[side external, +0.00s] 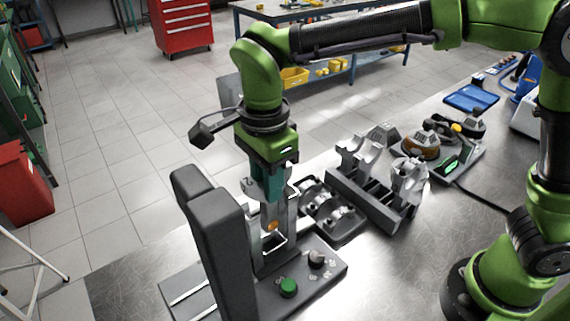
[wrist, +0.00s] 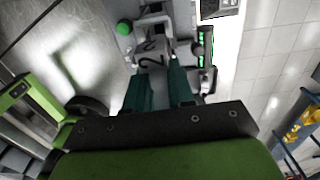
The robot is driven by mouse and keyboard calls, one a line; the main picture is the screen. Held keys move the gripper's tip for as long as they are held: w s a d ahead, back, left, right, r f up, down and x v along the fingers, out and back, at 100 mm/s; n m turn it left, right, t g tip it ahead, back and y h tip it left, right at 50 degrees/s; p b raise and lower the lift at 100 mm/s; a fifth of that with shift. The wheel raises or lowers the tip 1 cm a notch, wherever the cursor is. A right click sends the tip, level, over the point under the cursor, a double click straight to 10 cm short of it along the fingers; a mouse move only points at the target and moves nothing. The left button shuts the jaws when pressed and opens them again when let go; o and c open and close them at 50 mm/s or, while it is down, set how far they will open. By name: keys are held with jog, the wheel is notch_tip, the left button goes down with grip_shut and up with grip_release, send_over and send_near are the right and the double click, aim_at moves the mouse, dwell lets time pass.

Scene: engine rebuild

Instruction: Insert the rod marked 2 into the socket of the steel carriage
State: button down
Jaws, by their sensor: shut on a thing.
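My gripper (side external: 267,188) points down with teal fingers over the dark grey fixture. It is shut on the grey rod marked 2 (wrist: 152,52), whose mark shows between the fingers in the wrist view. In the side view the fingers and a metal upright hide most of the rod. The steel carriage (side external: 276,246) is a bright metal frame on the fixture, below the fingers. The rod hangs roughly upright over or at the carriage. I cannot tell whether its lower end is in the socket.
The fixture has a tall dark column (side external: 222,245), a green button (side external: 288,287) and a knob (side external: 316,258). A tray of shiny metal parts (side external: 328,210) and a rack (side external: 372,198) with other rods stand to the right. Bare table lies at front right.

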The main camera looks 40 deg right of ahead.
jog(key=shift+r, duration=3.35)
jog(key=shift+f, duration=3.75)
jog(key=shift+f, duration=0.9)
jog(key=shift+r, duration=0.1)
jog(key=shift+r, duration=4.55)
